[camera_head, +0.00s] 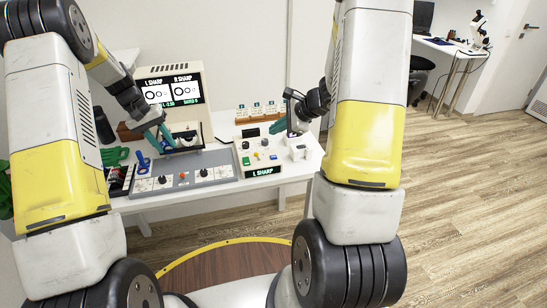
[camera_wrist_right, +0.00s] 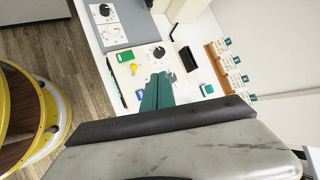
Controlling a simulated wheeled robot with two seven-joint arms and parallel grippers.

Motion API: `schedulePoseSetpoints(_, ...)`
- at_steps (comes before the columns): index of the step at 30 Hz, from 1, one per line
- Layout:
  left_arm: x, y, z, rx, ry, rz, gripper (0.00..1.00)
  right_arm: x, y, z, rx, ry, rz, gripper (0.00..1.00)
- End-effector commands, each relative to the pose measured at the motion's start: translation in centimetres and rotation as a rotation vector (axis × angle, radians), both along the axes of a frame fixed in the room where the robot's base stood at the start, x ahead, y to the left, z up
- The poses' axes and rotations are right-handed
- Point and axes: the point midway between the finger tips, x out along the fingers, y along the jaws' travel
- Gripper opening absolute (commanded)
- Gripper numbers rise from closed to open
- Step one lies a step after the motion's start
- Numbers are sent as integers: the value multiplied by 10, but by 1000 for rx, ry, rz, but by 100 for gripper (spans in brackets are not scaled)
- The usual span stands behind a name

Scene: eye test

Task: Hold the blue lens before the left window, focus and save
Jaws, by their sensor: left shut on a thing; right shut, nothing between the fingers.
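The eye test machine (camera_head: 196,81) stands at the back of the table. Its screen (camera_head: 172,91) reads L SHARP and R SHARP over ring figures, with SAVED 0 below. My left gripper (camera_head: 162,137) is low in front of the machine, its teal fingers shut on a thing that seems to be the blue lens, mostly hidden. A small blue piece (camera_head: 143,163) shows below and left of the fingers. The left window is not clear to see. My right gripper (camera_head: 277,127) is shut and empty above the control box (camera_head: 246,147), whose display (camera_head: 262,171) reads L SHARP. Its teal fingers also show in the right wrist view (camera_wrist_right: 157,92).
A grey panel with dials (camera_head: 184,180) lies at the table's front. A green object (camera_head: 115,156) is at the left.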

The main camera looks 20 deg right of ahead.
Motion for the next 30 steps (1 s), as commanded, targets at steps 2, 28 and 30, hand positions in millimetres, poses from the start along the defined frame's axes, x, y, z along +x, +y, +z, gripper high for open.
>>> schedulePoseSetpoints(2,0,0,0,0,0,0,0,-1,0,-11,1,4,-1,0)
schedulePoseSetpoints(28,0,0,0,0,0,0,0,0,0,-78,-1,0,1,0)
schedulePoseSetpoints(30,0,0,0,0,0,0,0,0,0,-78,-1,0,1,0)
